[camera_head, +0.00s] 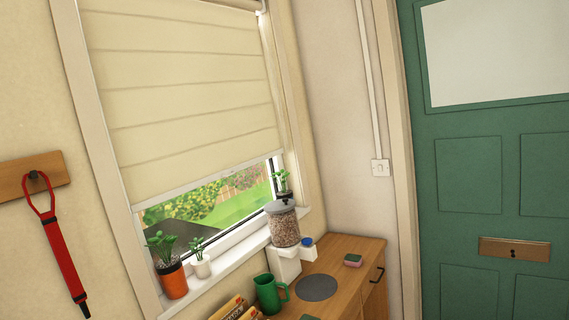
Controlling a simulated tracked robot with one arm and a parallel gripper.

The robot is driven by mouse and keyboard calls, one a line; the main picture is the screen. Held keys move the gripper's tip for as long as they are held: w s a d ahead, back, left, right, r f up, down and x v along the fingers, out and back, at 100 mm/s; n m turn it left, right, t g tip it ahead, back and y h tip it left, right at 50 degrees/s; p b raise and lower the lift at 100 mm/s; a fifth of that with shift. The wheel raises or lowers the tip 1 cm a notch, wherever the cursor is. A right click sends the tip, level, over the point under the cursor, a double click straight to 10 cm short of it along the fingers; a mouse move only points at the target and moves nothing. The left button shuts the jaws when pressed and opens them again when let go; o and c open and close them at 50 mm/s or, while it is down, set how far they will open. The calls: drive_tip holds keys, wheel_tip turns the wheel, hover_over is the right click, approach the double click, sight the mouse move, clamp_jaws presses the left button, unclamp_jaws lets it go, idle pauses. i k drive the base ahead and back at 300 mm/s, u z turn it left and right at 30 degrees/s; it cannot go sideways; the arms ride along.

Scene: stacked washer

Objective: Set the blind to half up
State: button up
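The cream blind (185,95) hangs in the window at the upper left and covers most of the glass. Its pale bottom rail (205,183) lies slightly tilted in the picture, with a strip of garden showing below it. The roll at the blind's top is only partly in view at the top edge. I cannot make out a pull cord or chain for the blind. My gripper is not in view, so its state is hidden.
Potted plants (171,278) stand on the sill (225,262). A wooden cabinet (345,258) below holds a jar dispenser (284,228) and a green jug (268,293). A red lead (62,245) hangs from a hook at left. A green door (480,200) stands at right.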

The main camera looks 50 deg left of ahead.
sight(148, 184)
drive_tip(key=u, duration=0.1)
drive_tip(key=i, duration=1.25)
drive_tip(key=u, duration=1.05)
drive_tip(key=i, duration=0.8)
drive_tip(key=u, duration=0.5)
drive_tip(key=k, duration=0.9)
drive_tip(key=u, duration=0.2)
drive_tip(key=i, duration=0.9)
drive_tip(key=z, duration=0.1)
